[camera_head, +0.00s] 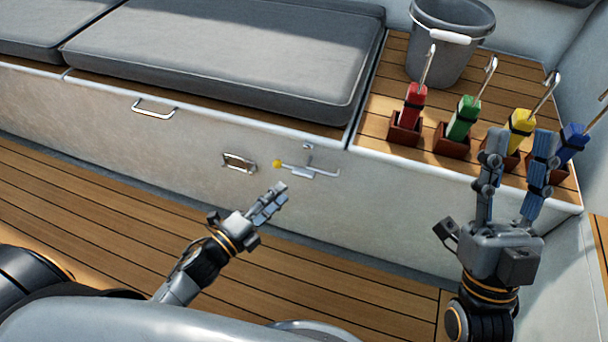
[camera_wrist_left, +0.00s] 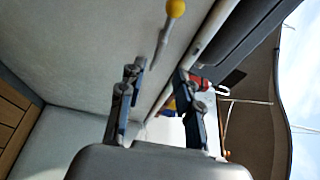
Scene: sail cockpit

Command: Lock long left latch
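The long latch (camera_head: 300,168) is a thin metal bar with a yellow knob on its left end, on the pale front wall of the bench. It lies roughly level, with a small metal catch just above it. My left gripper (camera_head: 281,188) is just below and in front of the knob, apart from it. In the left wrist view the latch's rod and knob (camera_wrist_left: 175,8) show beyond the open, empty fingers of that gripper (camera_wrist_left: 158,72). My right gripper (camera_head: 521,133) is open and empty, in front of the bench's right end.
A recessed handle (camera_head: 239,162) is left of the latch, and a bar handle (camera_head: 153,108) is further left. Grey cushions (camera_head: 215,50) lie on the bench. A grey bucket (camera_head: 447,55) and several coloured-handled items in holders stand at right. The wooden floor (camera_head: 330,275) is clear.

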